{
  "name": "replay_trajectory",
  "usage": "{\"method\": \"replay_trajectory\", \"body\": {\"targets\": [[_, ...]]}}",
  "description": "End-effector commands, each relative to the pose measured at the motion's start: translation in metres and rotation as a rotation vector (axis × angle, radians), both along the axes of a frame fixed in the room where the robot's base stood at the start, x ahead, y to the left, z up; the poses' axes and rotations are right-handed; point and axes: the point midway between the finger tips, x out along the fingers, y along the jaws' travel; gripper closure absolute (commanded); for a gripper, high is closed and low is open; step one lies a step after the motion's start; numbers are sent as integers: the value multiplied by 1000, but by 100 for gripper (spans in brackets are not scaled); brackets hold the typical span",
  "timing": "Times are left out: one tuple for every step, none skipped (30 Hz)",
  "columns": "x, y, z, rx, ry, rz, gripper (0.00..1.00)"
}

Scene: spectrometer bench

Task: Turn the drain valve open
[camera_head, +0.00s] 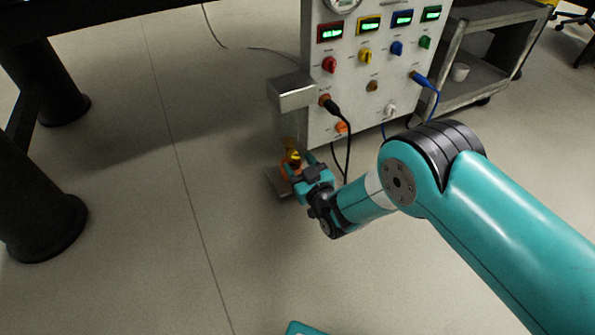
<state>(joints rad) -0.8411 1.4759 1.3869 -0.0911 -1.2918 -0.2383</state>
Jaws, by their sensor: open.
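A small brass-yellow fitting with a red-orange part, which looks like the drain valve (293,156), sits low at the left side of the white instrument panel, below a grey metal box (291,91). My gripper (297,166) is right at it, with its jaws open and the fingers close around or beside the valve. My gripper hides part of the valve, so I cannot tell whether they touch or how the handle is turned.
The panel (365,85) carries coloured displays, several knobs and plugged cables. A black cable (348,150) hangs just right of my gripper. A grey cart (490,60) stands behind to the right. Thick black table legs (40,200) stand at the left. The floor between is clear.

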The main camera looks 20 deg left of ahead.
Motion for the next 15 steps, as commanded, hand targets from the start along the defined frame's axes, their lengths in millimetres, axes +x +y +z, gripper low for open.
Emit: {"method": "replay_trajectory", "body": {"targets": [[4,5,-4,0,-3,0,46],[5,6,-3,0,-3,0,46],[7,9,-2,2,-1,0,46],[9,10,-2,1,-1,-1,46],[10,11,-1,1,-1,-1,46],[11,12,-1,-1,-1,-1,46],[11,13,0,0,-1,-2,46],[11,13,0,0,-1,-2,46],[12,13,0,0,-1,-2,46],[12,13,1,-1,0,-2,46],[12,13,1,-1,0,-2,46],[12,13,1,-1,0,-2,46],[12,13,1,-1,0,-2,46],[12,13,1,-1,0,-2,46],[12,13,1,-1,0,-2,46]]}}
